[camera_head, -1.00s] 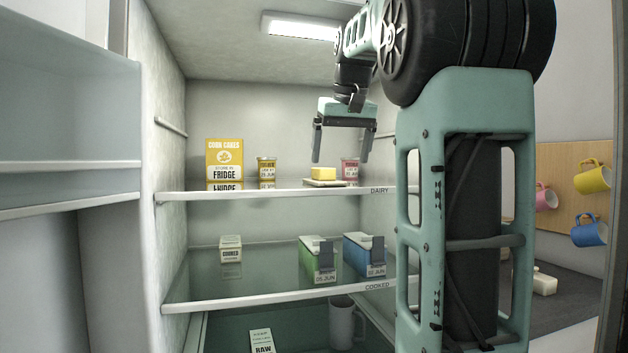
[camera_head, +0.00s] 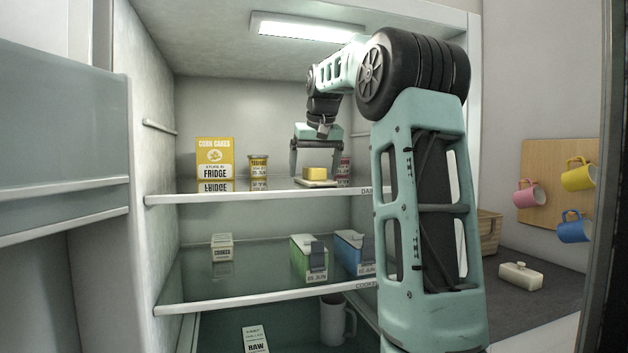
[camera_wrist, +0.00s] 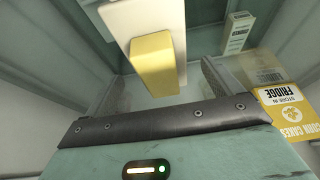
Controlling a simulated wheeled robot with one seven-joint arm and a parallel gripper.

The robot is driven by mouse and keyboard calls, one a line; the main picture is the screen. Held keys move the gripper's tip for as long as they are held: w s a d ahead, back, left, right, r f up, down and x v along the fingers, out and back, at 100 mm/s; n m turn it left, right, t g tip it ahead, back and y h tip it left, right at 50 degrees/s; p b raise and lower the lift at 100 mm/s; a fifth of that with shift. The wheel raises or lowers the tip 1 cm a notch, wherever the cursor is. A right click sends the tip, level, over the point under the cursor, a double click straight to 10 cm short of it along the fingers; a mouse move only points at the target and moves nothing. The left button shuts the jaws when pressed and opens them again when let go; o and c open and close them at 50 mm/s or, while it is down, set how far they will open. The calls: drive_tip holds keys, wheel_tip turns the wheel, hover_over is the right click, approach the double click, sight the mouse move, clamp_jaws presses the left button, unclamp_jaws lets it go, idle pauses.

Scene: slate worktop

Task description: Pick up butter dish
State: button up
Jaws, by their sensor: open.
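A yellow butter block (camera_head: 315,173) sits on a pale flat dish (camera_head: 318,184) on the top fridge shelf, marked dairy. In the wrist view the butter (camera_wrist: 153,62) lies on the white dish (camera_wrist: 118,14), between the lines of my fingers. My gripper (camera_head: 315,169) is open and empty, pointing down, with one finger on each side of the butter in the head view. I cannot tell whether the fingertips are level with the dish or still nearer the camera. The wrist view also shows both open fingers (camera_wrist: 162,88).
A yellow corn cakes box (camera_head: 214,158) and a yellow-labelled jar (camera_head: 258,167) stand left of the butter. A pink-labelled jar (camera_head: 344,168) stands close behind it at right. The fridge ceiling lies above my arm.

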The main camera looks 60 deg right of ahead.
drive_tip(key=shift+w+d+f, duration=0.15)
drive_tip(key=shift+w+f, duration=0.05)
drive_tip(key=shift+f, duration=0.4)
drive_tip(key=c, duration=1.3)
drive_tip(key=shift+r, duration=0.2)
